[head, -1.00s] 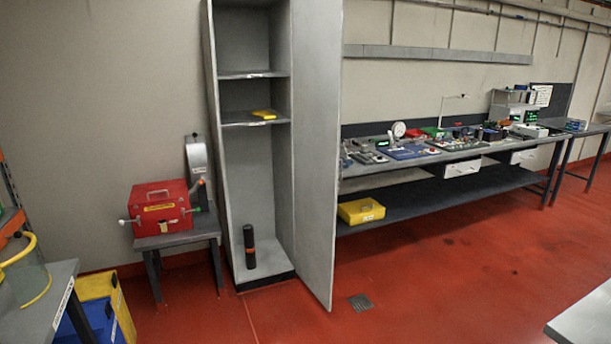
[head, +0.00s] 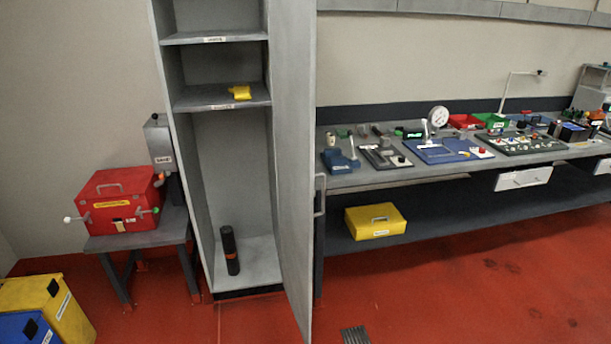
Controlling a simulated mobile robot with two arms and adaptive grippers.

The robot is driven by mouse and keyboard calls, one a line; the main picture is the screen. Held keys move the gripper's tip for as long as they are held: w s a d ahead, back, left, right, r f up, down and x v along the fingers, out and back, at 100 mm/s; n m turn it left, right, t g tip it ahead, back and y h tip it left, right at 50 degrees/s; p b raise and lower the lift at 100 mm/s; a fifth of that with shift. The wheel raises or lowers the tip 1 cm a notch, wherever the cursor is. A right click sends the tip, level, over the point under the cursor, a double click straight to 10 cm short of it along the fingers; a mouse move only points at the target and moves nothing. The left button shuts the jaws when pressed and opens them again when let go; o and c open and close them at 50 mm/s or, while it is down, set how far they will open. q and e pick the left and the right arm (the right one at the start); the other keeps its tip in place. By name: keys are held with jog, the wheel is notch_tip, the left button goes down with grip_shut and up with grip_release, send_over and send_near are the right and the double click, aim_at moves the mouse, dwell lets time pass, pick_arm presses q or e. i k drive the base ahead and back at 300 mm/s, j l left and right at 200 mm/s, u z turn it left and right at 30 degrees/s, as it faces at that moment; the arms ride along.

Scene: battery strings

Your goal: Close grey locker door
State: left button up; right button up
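The grey locker (head: 190,180) stands against the back wall, left of the middle in the head view. Its grey door (head: 294,150) is open, hinged on the right side and swung out toward me. A handle (head: 319,195) shows at the door's right edge. Inside, a yellow item (head: 240,92) lies on a shelf, and a black cylinder with an orange band (head: 230,250) stands on the locker floor. Neither of my grippers is in view.
A red box (head: 118,200) sits on a small grey table left of the locker. Yellow and blue bins (head: 62,305) stand at the lower left. A long workbench (head: 400,178) with instruments runs to the right, a yellow case (head: 375,221) on its lower shelf.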

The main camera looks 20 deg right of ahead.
aim_at(293, 23)
jog(key=i+l, duration=0.15)
jog(key=l, duration=0.2)
jog(key=i+l, duration=0.1)
jog(key=l, duration=0.3)
jog(key=i+l+u, duration=0.1)
jog(key=l, duration=0.25)
jog(key=i+l, duration=0.15)
jog(key=l, duration=0.25)
jog(key=i+l, duration=0.15)
jog(key=l, duration=0.2)
jog(key=i+l, duration=0.1)
jog(key=l, duration=0.3)
jog(key=u, duration=0.05)
